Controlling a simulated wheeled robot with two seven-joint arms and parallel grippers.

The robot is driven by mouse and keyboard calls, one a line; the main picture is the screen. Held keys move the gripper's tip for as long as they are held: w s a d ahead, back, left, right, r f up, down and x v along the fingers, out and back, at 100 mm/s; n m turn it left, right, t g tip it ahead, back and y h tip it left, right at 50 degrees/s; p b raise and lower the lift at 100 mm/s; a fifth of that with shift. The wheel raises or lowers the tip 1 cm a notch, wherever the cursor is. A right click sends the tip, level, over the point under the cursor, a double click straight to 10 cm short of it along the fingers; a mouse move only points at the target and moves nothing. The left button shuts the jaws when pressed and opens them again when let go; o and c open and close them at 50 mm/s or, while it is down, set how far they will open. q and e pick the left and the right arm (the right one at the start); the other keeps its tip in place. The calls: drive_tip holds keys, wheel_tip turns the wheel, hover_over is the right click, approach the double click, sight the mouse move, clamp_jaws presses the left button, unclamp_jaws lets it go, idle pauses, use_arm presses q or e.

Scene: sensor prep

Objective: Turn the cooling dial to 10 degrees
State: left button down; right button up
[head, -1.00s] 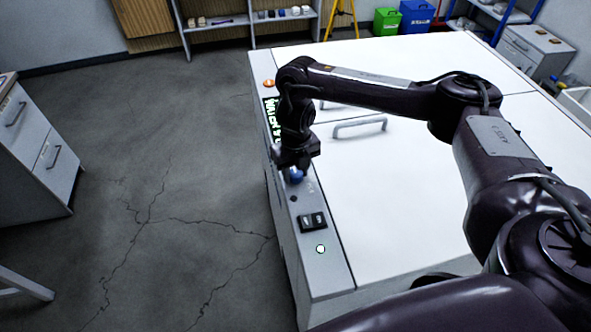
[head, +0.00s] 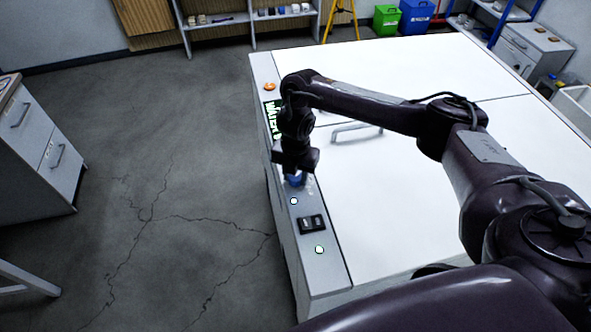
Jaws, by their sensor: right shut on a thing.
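The blue cooling dial (head: 295,181) sits on the control strip along the left edge of the white chest unit. My right gripper (head: 294,172) points down over it and is shut on it; the fingers hide most of the dial. Its pointer and scale cannot be read. A dark display (head: 271,117) with green characters lies on the strip beyond my wrist, partly covered by it. A small white light (head: 294,201) shows just in front of the dial. My left gripper is not in view.
On the same strip are an orange button (head: 269,87), black rocker switches (head: 311,224) and a small green-rimmed light (head: 319,250). A lid handle (head: 357,132) stands up right of my wrist. Open floor lies to the left, with a drawer cabinet (head: 38,150) beyond.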

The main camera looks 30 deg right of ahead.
drive_tip(key=m+p, duration=0.1)
drive_tip(key=m, duration=0.1)
drive_tip(key=m+p, duration=0.2)
drive_tip(key=shift+r+m, duration=0.2)
drive_tip(key=shift+m, duration=0.1)
drive_tip(key=shift+f+m+p, duration=0.1)
drive_tip(key=shift+m+p, duration=1.05)
drive_tip(key=shift+m, duration=0.45)
drive_tip(key=shift+f+m, duration=0.1)
drive_tip(key=shift+m, duration=0.2)
drive_tip(key=o, duration=1)
drive_tip(key=shift+r, duration=0.35)
wheel_tip(320, 180, up, 7)
drive_tip(key=shift+r+p, duration=0.1)
drive_tip(key=shift+p, duration=0.65)
